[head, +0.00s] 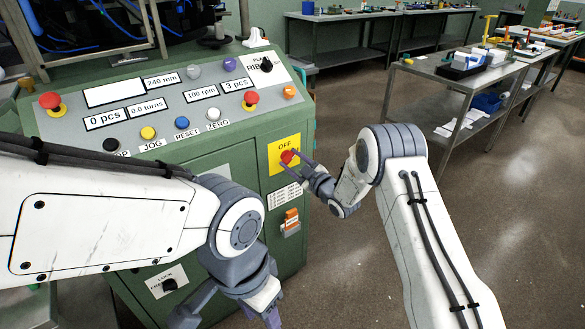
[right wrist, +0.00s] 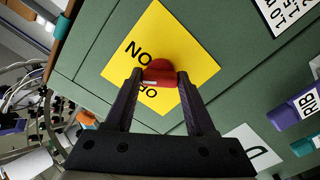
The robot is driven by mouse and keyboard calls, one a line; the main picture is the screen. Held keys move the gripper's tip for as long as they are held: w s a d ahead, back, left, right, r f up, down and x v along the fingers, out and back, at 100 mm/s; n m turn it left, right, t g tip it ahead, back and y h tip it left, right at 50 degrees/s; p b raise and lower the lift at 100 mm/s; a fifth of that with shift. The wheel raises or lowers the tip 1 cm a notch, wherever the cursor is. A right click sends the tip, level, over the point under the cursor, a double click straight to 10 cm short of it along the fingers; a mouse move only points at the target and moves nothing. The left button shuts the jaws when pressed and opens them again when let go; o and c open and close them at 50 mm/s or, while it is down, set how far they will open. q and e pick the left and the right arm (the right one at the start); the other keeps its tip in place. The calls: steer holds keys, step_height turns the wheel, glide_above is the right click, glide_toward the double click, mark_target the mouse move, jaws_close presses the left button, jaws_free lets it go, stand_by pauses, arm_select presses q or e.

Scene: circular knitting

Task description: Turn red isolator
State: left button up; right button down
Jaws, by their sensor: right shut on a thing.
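The red isolator knob (head: 288,157) sits on a yellow plate (head: 278,172) on the front of the green machine cabinet. The plate reads OFF at the top in the head view. My right gripper (head: 301,161) reaches it from the right and is shut on the knob. In the right wrist view the red knob (right wrist: 160,72) lies between the fingertips, and the yellow plate (right wrist: 190,68) behind it shows ON and a partly hidden OFF. My left gripper (head: 262,306) hangs low at the bottom, away from the isolator; its jaw opening is unclear.
The control panel (head: 204,73) above has coloured buttons, displays and two red emergency knobs. An orange-handled part (head: 291,222) is on the cabinet below the isolator. A lock switch (head: 168,284) is lower left. Metal tables (head: 452,80) stand behind; the floor at right is clear.

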steer(key=shift+d+f+n+b, duration=0.1)
steer(key=shift+n+b, duration=5.2)
steer(key=shift+b, duration=0.9)
steer(key=shift+c, duration=1.2)
jaws_free()
steer(key=v, duration=1)
steer(key=shift+s+p, duration=0.15)
steer(key=shift+p, duration=0.15)
